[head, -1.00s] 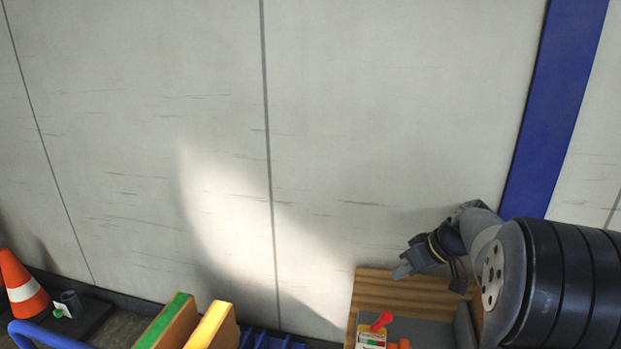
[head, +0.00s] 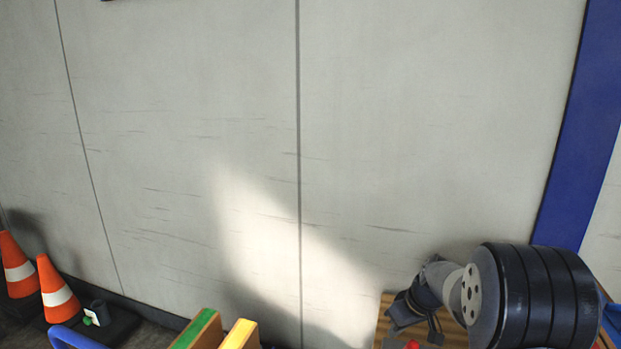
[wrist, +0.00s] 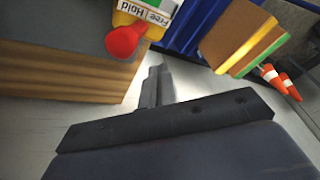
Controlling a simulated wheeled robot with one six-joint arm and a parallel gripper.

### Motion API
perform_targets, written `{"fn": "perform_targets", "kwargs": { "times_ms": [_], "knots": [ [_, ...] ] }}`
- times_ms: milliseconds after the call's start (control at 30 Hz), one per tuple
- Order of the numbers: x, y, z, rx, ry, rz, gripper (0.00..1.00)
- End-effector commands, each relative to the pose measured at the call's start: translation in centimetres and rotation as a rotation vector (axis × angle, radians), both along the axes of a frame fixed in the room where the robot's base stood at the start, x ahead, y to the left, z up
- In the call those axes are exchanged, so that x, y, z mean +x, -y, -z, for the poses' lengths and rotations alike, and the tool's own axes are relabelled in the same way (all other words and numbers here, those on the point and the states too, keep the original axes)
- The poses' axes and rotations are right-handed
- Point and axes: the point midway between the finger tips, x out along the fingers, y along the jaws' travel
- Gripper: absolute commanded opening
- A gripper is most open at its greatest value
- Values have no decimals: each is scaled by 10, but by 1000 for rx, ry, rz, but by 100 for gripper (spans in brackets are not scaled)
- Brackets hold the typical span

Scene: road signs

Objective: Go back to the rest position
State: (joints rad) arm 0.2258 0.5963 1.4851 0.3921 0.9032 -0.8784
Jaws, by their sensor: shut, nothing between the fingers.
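My gripper (head: 392,318) is at the lower right of the head view, in front of the pale wall and above a wooden surface (head: 385,304). In the wrist view my gripper (wrist: 157,72) points out over the floor, its two fingers together with nothing between them. A red-knobbed thing (wrist: 124,40) with a label reading "Free" and "Hold" is just beyond the gripper on the wooden unit's edge, apart from the fingers. Only its red top (head: 412,344) shows in the head view.
Two orange and white cones (head: 57,292) stand at the left by the wall. Wooden boards with green and yellow edges (head: 240,336) stand at bottom centre. A blue bin (wrist: 188,28) and bare floor (wrist: 210,88) show in the wrist view. A blue rail (head: 75,339) is at bottom left.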

Motion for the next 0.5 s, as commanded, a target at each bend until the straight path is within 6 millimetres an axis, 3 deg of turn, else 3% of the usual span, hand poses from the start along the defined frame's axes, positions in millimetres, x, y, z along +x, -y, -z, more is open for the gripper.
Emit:
{"fn": "perform_targets", "kwargs": {
  "times_ms": [500],
  "knots": [
    [5, -17, 9, -263, -70, -15, 0]
  ]
}}
